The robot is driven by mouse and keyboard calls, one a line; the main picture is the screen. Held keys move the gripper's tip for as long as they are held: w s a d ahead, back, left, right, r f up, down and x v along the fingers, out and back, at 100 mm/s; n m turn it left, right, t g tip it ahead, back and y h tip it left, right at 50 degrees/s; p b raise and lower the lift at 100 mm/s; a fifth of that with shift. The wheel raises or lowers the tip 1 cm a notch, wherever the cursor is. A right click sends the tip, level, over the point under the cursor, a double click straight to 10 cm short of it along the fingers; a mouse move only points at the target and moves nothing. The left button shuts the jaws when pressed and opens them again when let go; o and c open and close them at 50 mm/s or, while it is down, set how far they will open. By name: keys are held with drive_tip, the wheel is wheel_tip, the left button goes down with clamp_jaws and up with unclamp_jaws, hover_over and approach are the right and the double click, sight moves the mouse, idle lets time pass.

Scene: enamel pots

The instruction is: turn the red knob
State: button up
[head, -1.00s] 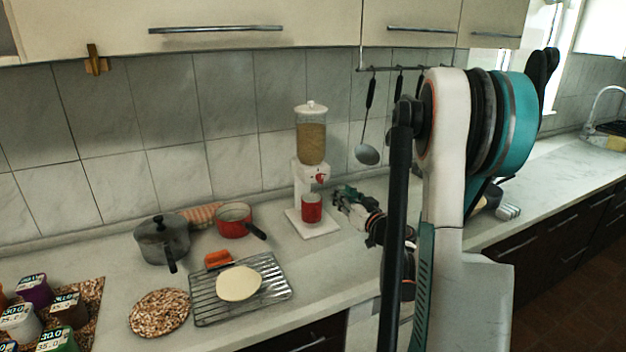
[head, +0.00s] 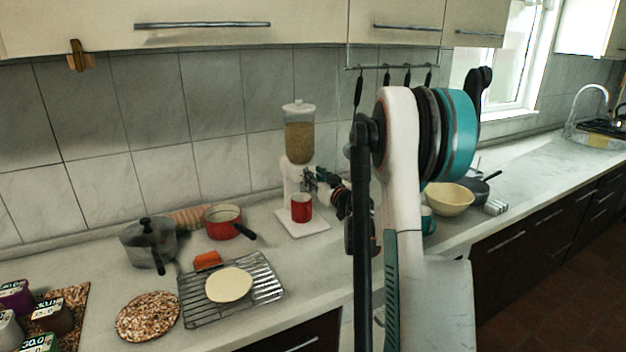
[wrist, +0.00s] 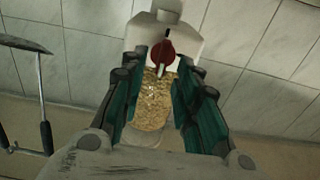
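The red knob (wrist: 163,52) is on the front of the white dispenser (wrist: 162,18), at the upper middle of the wrist view. My gripper (wrist: 168,62) is open, its two green and black fingers standing on either side of the knob. I cannot tell whether a finger touches it. In the head view my gripper (head: 312,180) is at the dispenser's front, above the red cup, and hides the knob. The dispenser has a clear grain-filled container (head: 299,140) on top. The red cup (head: 301,208) stands on its white base (head: 303,228).
A red pot (head: 223,222), a grey lidded pot (head: 148,242) and a wire rack (head: 262,272) stand left of the dispenser. A cream bowl (head: 449,199) and a dark pan (head: 481,189) are to the right. Utensils hang behind my arm.

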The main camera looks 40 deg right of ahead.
drive_tip(key=shift+w+d, duration=0.15)
drive_tip(key=shift+w, duration=0.55)
clamp_jaws()
drive_tip(key=shift+s+d+f+m+b, duration=0.15)
drive_tip(key=shift+d+f+m, duration=0.1)
drive_tip(key=shift+m, duration=2.65)
drive_tip(key=shift+d+f+m+b, duration=0.15)
drive_tip(key=shift+d+f+m, duration=0.1)
drive_tip(key=shift+m, duration=2.65)
drive_tip(key=shift+s+d+f+m+b, duration=0.15)
drive_tip(key=shift+d+f+m, duration=0.1)
drive_tip(key=shift+m, duration=2.65)
